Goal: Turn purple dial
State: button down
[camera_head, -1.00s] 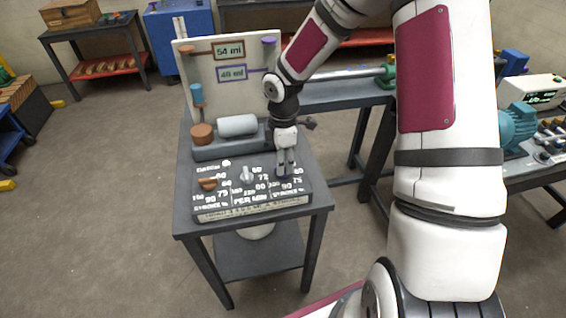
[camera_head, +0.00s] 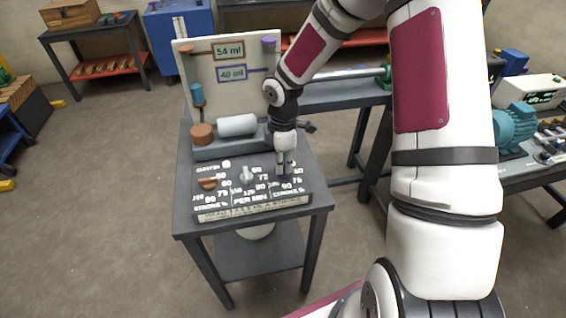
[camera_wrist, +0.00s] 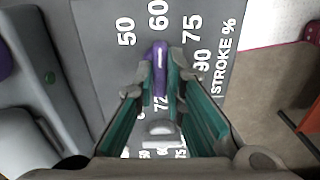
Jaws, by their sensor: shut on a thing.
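The purple dial (camera_wrist: 160,62) has a white pointer line and sits on the grey panel among printed numbers 50, 60, 75 and 90. In the wrist view its line points toward the side of the 60. My gripper (camera_wrist: 158,78) is shut on the dial, with a finger on each side of it. In the head view my gripper (camera_head: 285,172) reaches down onto the right side of the control panel (camera_head: 250,212), and its fingers mostly hide the dial. A grey knob (camera_wrist: 160,132) sits beside it, and an orange-brown dial (camera_head: 208,183) is at the panel's left.
An upright board with a brown-framed display reading 54 ml (camera_head: 228,51) and a purple-framed display reading 40 ml (camera_head: 231,73) stands behind the panel. A grey cylinder (camera_head: 237,125) and a brown cap (camera_head: 202,134) lie before it. Another bench (camera_head: 345,95) stands close behind on the right.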

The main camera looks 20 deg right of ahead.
jog(key=m, duration=0.4)
jog(key=shift+m, duration=2.2)
jog(key=c, duration=1.7)
grip_release()
jog(key=shift+o, duration=0.2)
notch_tip(320, 180, up, 12)
